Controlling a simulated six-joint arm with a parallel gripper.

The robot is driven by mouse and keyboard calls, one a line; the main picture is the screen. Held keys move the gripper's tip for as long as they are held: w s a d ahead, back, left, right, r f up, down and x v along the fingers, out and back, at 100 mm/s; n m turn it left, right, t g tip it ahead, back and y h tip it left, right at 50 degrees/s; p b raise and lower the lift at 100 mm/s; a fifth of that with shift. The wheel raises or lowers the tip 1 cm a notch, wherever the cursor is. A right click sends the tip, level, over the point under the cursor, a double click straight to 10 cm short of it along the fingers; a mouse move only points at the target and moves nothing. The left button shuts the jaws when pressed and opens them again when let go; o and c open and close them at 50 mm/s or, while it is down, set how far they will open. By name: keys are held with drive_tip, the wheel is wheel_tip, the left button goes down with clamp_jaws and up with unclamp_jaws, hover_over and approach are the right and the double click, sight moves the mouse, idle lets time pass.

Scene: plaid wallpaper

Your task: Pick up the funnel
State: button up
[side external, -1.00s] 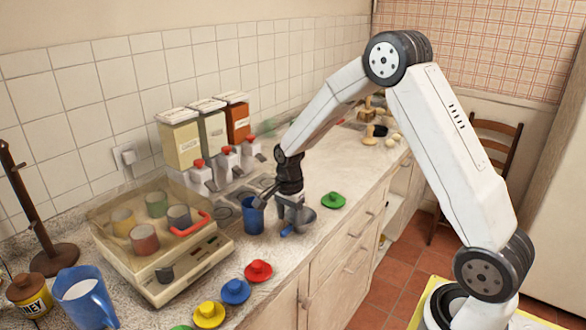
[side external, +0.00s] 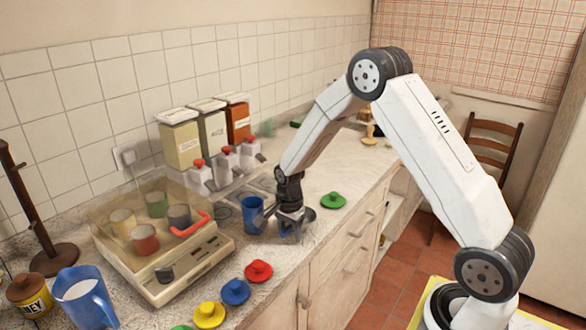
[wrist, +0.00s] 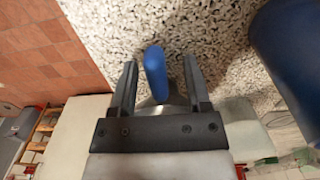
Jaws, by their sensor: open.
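The funnel is a grey metal piece with a blue handle, on the counter just right of the blue cup (side external: 253,214). In the side view its grey rim (side external: 310,214) shows beside my gripper (side external: 291,231), which points down over it and hides most of it. In the wrist view the blue handle (wrist: 155,76) lies between the two open fingers of my gripper (wrist: 159,66), with clear gaps on both sides. A bit of grey metal (wrist: 168,105) shows behind the handle. The rest of the funnel is hidden by the gripper body.
The blue cup stands close by, filling the upper right of the wrist view (wrist: 290,55). A green lid (side external: 333,201) lies to the right; red (side external: 258,271), blue and yellow lids lie in front. A clear-lidded machine with cups (side external: 170,262) stands left. The counter's front edge is near.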

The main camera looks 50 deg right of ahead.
drive_tip(key=shift+c, duration=0.2)
clamp_jaws()
drive_tip(key=shift+r, duration=0.1)
drive_tip(key=shift+r, duration=0.75)
drive_tip(key=s+a+r, duration=0.2)
drive_tip(key=s+r, duration=0.9)
drive_tip(key=s, duration=0.2)
drive_tip(key=shift+s+a+r, duration=0.15)
drive_tip(key=shift+s+a, duration=0.15)
drive_tip(key=shift+s, duration=0.05)
